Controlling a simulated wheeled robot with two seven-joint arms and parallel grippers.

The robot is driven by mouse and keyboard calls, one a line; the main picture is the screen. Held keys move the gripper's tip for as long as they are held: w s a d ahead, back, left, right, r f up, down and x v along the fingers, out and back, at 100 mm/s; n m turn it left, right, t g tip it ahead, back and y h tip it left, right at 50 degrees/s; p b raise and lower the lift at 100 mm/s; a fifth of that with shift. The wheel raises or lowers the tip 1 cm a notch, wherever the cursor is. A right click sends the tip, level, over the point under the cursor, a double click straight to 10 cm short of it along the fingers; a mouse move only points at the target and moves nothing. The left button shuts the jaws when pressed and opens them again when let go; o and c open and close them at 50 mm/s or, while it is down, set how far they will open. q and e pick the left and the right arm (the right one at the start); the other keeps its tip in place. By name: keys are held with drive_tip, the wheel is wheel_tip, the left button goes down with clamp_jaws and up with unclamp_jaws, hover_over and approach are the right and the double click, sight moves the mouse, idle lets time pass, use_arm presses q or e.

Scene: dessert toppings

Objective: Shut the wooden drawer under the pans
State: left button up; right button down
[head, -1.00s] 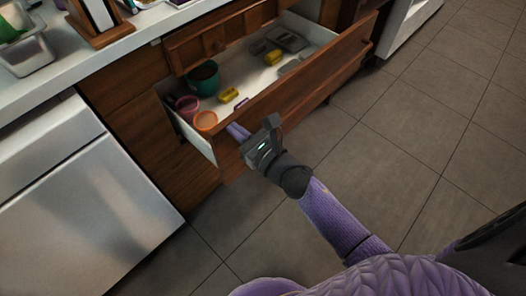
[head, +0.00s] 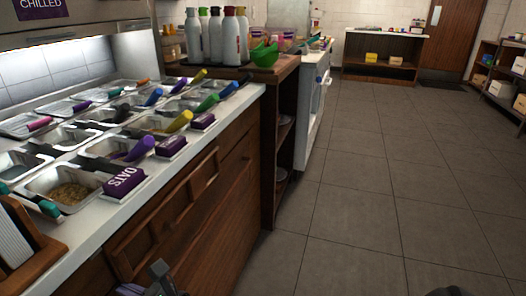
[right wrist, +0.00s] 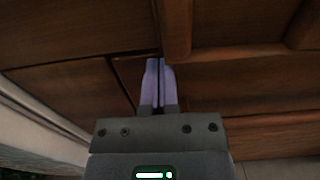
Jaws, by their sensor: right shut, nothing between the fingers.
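The wooden drawer front (head: 222,232) is below the counter in the head view, under the narrow framed panel (head: 165,215). It looks flush or nearly flush with the cabinet, and none of its inside shows. My right gripper (head: 130,290) is at the bottom edge of the head view, partly cut off. In the right wrist view its purple fingers (right wrist: 158,68) are together and empty, up against or very near the brown wood (right wrist: 230,95). I cannot tell whether they touch. The metal pans (head: 72,187) sit in the counter above. My left gripper is not in view.
Pans with coloured-handled scoops and purple label blocks (head: 123,182) line the white counter. Bottles (head: 230,38) and a green bowl (head: 264,54) stand farther back. An open wooden shelf unit (head: 283,140) adjoins the cabinet. The tiled floor (head: 400,190) to the right is clear.

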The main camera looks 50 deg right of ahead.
drive_tip(key=shift+w+r, duration=0.2)
drive_tip(key=shift+r, duration=0.1)
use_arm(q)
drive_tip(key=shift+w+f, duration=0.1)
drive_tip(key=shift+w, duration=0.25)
